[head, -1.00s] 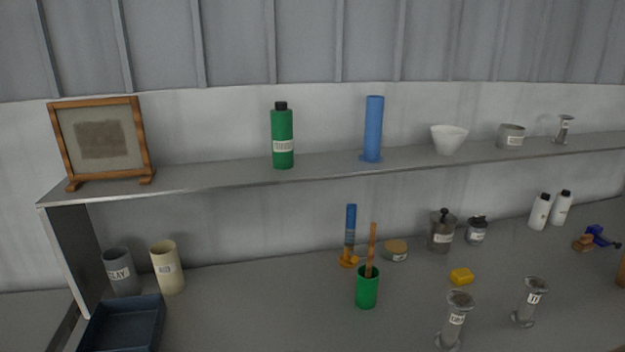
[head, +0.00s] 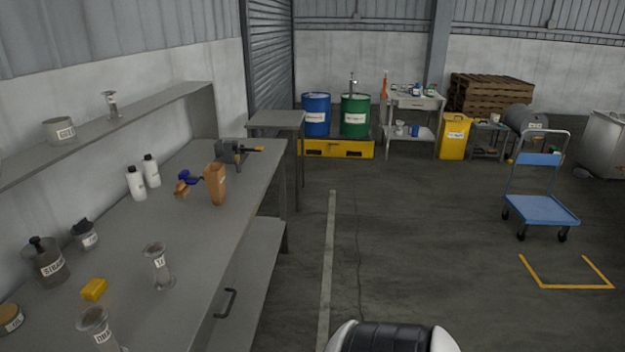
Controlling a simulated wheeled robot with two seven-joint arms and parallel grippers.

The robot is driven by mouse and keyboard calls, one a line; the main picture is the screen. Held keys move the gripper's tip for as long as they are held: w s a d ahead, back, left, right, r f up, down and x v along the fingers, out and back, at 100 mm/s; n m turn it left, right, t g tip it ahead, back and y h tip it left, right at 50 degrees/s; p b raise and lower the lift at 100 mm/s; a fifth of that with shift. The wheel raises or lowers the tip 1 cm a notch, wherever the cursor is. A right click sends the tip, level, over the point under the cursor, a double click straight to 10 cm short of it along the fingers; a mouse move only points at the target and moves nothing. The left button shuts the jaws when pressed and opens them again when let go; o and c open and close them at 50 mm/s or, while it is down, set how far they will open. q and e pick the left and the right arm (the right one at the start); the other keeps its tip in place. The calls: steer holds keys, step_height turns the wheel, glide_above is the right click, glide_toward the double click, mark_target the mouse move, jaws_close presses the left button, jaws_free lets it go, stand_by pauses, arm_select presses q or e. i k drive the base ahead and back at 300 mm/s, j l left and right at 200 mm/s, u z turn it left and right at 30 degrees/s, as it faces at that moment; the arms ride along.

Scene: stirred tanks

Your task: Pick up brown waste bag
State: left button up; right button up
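A brown upright bag-like container (head: 215,184) stands on the grey workbench (head: 205,240), near its right edge toward the far end. It looks like the brown waste bag, though no label on it can be read. A blue and brown small item (head: 184,183) lies just left of it. Neither of my grippers shows in the head view.
Two white bottles (head: 136,183), a yellow block (head: 94,289) and labelled jars share the bench. A dark vise-like tool (head: 236,151) sits at its far end. The floor right of the bench is open, up to a blue trolley (head: 541,209).

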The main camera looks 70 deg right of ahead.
mark_target(214, 174)
steer(key=z, duration=1.65)
steer(key=u, duration=0.25)
steer(key=i+l+u, duration=0.1)
steer(key=u, duration=0.3)
steer(key=i+l+u, duration=0.1)
steer(key=l+u, duration=0.2)
steer(key=u, duration=0.15)
steer(key=l+u, duration=0.25)
steer(key=u, duration=0.15)
steer(key=l+u, duration=0.25)
steer(key=u, duration=0.15)
steer(key=i, duration=0.05)
